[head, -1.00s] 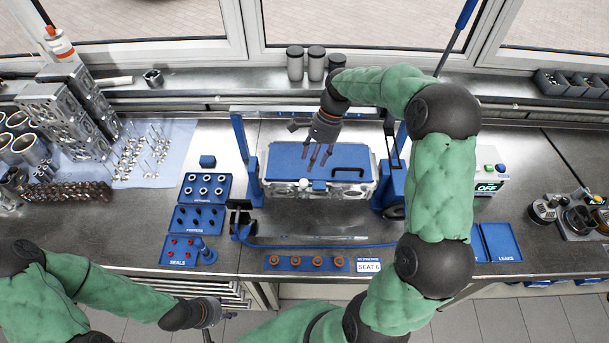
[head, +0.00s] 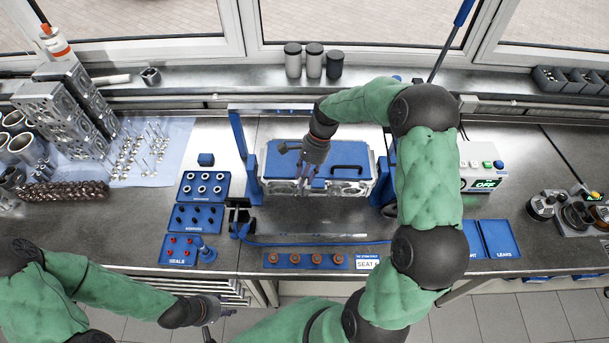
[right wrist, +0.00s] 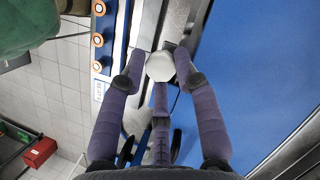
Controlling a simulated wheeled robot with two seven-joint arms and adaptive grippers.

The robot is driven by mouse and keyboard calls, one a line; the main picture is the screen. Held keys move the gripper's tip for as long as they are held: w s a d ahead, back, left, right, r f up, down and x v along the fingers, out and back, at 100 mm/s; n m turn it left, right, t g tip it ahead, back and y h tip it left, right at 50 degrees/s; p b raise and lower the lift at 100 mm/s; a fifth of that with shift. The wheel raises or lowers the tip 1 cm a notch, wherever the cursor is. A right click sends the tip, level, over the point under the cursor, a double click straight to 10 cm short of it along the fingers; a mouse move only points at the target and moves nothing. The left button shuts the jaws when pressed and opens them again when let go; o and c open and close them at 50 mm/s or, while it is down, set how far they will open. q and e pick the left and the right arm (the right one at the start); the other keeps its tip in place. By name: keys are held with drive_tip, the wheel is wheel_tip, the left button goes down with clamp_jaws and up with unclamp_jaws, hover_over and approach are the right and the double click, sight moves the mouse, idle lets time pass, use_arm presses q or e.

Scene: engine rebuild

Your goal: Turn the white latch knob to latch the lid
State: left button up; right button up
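The blue lid (head: 345,155) lies flat on the metal housing (head: 345,188) at the middle of the bench; its blue top also fills the right of the right wrist view (right wrist: 260,70). The white latch knob (right wrist: 160,67) is at the lid's front edge, mostly hidden by my fingers in the head view. My right gripper (head: 303,190) points down over it. In the right wrist view its fingertips (right wrist: 160,72) stand apart around the knob, with no clear grip on it. My left gripper (head: 222,313) hangs low in front of the bench, its opening unclear.
Blue posts (head: 240,140) flank the housing. A blue strip with several orange-brown rings (head: 295,260) lies in front. Trays of small parts (head: 203,187) are at the left, and a tester with a green display (head: 485,184) is at the right.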

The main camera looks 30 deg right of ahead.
clamp_jaws()
drive_tip(key=shift+n, duration=0.3)
drive_tip(key=n, duration=0.1)
drive_tip(key=n+g, duration=0.1)
drive_tip(key=shift+w+a+n+p, duration=0.1)
drive_tip(key=shift+w+n+p, duration=0.1)
drive_tip(key=shift+n+p, duration=0.15)
drive_tip(key=n, duration=0.2)
drive_tip(key=n+g+h, duration=0.1)
drive_tip(key=n, duration=0.1)
drive_tip(key=shift+w+a+n+g+p, duration=0.1)
drive_tip(key=shift+n+g+p, duration=0.15)
drive_tip(key=shift+g+p, duration=0.05)
drive_tip(key=n+h, duration=0.1)
drive_tip(key=n, duration=0.1)
drive_tip(key=n+h, duration=0.1)
drive_tip(key=n, duration=0.1)
drive_tip(key=shift+a+n+g, duration=0.15)
drive_tip(key=shift+n+g, duration=0.15)
drive_tip(key=shift+g, duration=0.1)
drive_tip(key=n+h, duration=0.2)
drive_tip(key=n, duration=0.3)
drive_tip(key=shift+a, duration=0.15)
drive_tip(key=shift+f+n, duration=0.1)
drive_tip(key=shift+n, duration=0.3)
